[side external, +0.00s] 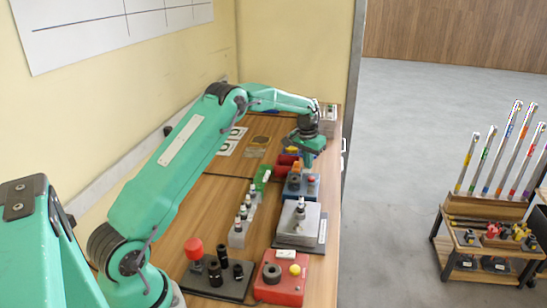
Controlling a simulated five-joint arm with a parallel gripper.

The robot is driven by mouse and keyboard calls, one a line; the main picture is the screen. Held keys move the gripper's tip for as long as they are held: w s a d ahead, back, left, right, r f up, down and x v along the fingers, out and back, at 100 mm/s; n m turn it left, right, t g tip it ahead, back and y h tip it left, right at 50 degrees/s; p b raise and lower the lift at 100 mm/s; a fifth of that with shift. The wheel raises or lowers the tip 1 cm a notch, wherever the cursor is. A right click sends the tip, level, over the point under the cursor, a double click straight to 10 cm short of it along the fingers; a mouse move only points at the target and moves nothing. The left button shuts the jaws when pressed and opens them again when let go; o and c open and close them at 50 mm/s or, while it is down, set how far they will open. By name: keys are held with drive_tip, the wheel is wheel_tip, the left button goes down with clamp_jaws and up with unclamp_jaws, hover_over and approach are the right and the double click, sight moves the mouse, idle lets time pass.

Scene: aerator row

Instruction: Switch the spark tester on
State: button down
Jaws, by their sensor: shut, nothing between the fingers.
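No readable label marks the spark tester, so I cannot tell for sure which box it is. A blue box (313,188) with a black knob and a red button stands on the wooden bench, below my gripper in the picture. A red box (287,287) with a black knob and a yellow button stands at the bench's near end. My gripper (307,165) points down just above or behind the blue box, shut and empty. Its fingertips are small, and I cannot tell whether they touch anything. Switch positions are too small to read.
A metal block on a dark plate (300,225) stands between the two boxes. Left of it is a row of small fittings (242,218). A dark base (215,284) carries a red knob and black cylinders. Red and yellow parts (289,160) crowd beside my gripper. Flat cards lie behind.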

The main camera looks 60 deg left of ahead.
sight(307, 171)
drive_tip(key=shift+f, duration=0.7)
idle(0.6)
drive_tip(key=shift+r, duration=3.5)
